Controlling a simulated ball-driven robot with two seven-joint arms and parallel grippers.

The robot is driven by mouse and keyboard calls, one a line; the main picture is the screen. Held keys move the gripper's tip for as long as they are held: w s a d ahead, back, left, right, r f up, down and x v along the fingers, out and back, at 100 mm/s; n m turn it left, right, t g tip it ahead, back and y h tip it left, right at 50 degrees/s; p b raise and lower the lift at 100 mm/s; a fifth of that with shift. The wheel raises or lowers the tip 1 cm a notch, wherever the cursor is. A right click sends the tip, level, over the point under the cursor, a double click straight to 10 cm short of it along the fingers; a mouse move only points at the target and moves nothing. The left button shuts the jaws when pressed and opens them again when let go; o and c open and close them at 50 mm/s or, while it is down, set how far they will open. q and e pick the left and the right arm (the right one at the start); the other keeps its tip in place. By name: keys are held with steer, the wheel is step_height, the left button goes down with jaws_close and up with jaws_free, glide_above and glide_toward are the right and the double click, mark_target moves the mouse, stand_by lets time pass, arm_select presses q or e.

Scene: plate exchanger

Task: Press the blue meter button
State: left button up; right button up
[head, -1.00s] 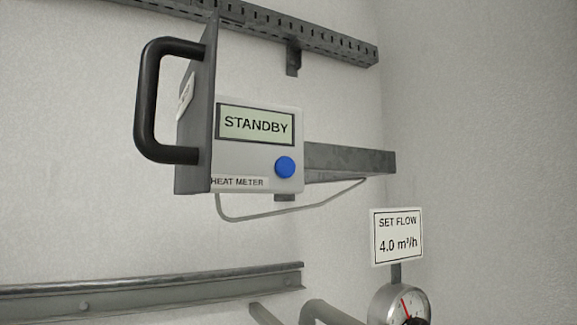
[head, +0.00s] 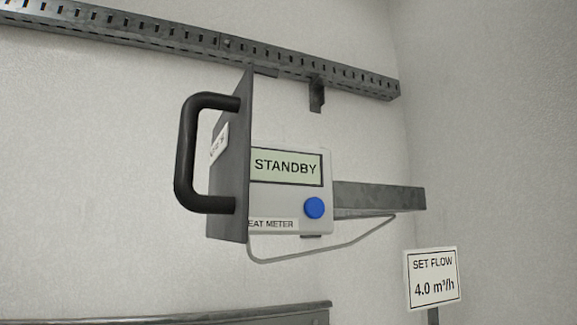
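The blue meter button (head: 314,208) is round and sits at the lower right of the heat meter's (head: 323,228) light grey face. The meter's display (head: 286,167) reads STANDBY. A dark grey upright panel (head: 234,165) with a black handle (head: 186,155) stands edge-on at the meter's left and covers the left edge of its face. The button itself is uncovered. Neither of my grippers is in the head view.
A slotted metal rail (head: 200,42) runs along the wall above. A grey beam (head: 380,198) and a thin cable (head: 345,246) extend right of the meter. A SET FLOW 4.0 m³/h sign (head: 433,279) stands lower right. Another rail (head: 250,318) crosses the bottom.

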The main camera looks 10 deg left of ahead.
arm_select(q)
jaws_close()
stand_by(1.7)
